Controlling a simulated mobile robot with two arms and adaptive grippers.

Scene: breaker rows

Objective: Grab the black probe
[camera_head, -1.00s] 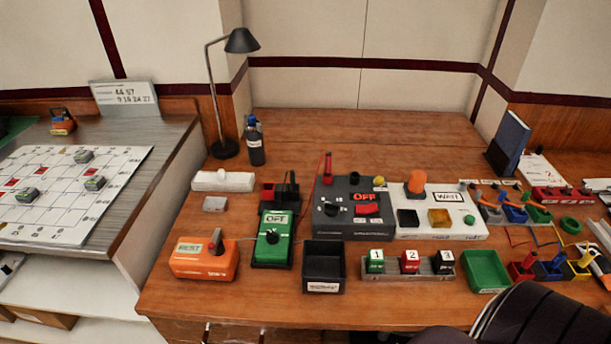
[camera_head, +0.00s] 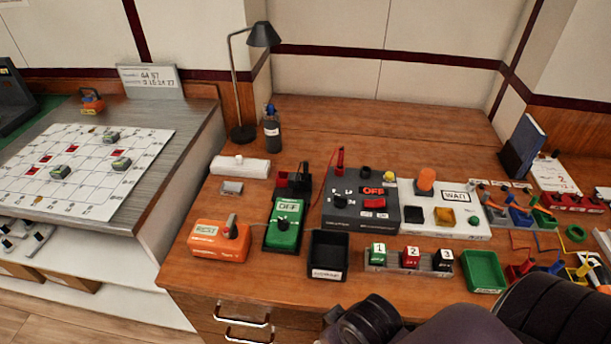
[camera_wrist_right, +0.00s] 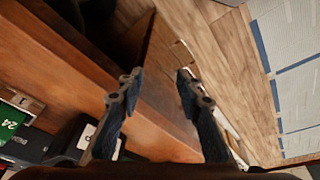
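A black probe (camera_head: 304,178) stands upright in a small holder (camera_head: 282,180) behind the green meter (camera_head: 285,225), which reads OFF. A red probe (camera_head: 340,160) stands upright at the back left of the dark grey panel (camera_head: 350,215), with a thin red lead running down. My right gripper's two fingers (camera_wrist_right: 158,77) are apart and empty in the right wrist view, near the desk's front edge and over the floor. In the head view my dark right arm (camera_head: 370,320) comes in at the bottom, well short of the black probe. My left gripper is not in view.
The orange tester (camera_head: 218,241) and an empty black bin (camera_head: 328,257) stand in front, beside the meter. Numbered breakers (camera_head: 410,258) and a green tray (camera_head: 484,271) lie to the right. A lamp (camera_head: 243,130) and bottle (camera_head: 271,135) stand behind. The back of the desk is clear.

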